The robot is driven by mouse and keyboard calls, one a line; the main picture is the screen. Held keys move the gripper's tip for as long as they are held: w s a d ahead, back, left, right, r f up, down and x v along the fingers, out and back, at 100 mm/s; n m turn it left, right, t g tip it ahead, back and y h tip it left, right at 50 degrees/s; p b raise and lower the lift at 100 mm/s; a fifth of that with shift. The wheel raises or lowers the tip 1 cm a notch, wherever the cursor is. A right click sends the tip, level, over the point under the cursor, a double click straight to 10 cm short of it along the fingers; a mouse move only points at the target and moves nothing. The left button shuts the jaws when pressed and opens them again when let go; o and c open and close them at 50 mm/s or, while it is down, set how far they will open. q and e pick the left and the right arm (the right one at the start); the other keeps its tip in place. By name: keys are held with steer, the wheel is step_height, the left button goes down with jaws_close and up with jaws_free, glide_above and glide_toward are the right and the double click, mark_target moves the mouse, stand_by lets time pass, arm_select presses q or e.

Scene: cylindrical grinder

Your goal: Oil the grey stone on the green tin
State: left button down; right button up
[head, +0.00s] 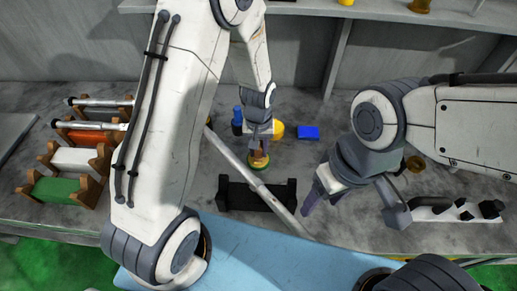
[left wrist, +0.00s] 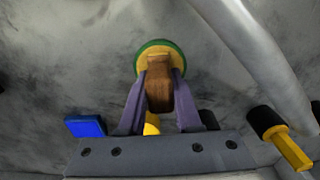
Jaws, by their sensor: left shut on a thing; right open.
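My left gripper (head: 258,140) is shut on a brown wooden handle (left wrist: 159,88), with a finger on each side of it. Below the handle is a round yellow disc with a green rim (left wrist: 153,58), which also shows in the head view (head: 258,161). I cannot tell whether the disc rests on the bench or is held just above it. My right gripper (head: 350,202) is open and empty, to the right of the black stand. I cannot make out a grey stone for certain; the underside of the disc is hidden.
A metal tube (head: 240,160) slants across a black stand (head: 240,196). A blue block (head: 308,132), a yellow rounded thing (head: 277,130) and a blue bottle-like thing (head: 238,117) are near my left gripper. Wooden-ended cradles, one green (head: 55,190), stand at left.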

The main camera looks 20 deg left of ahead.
arm_select(q)
steer(key=shift+r+p, duration=3.15)
steer(key=shift+r, duration=0.35)
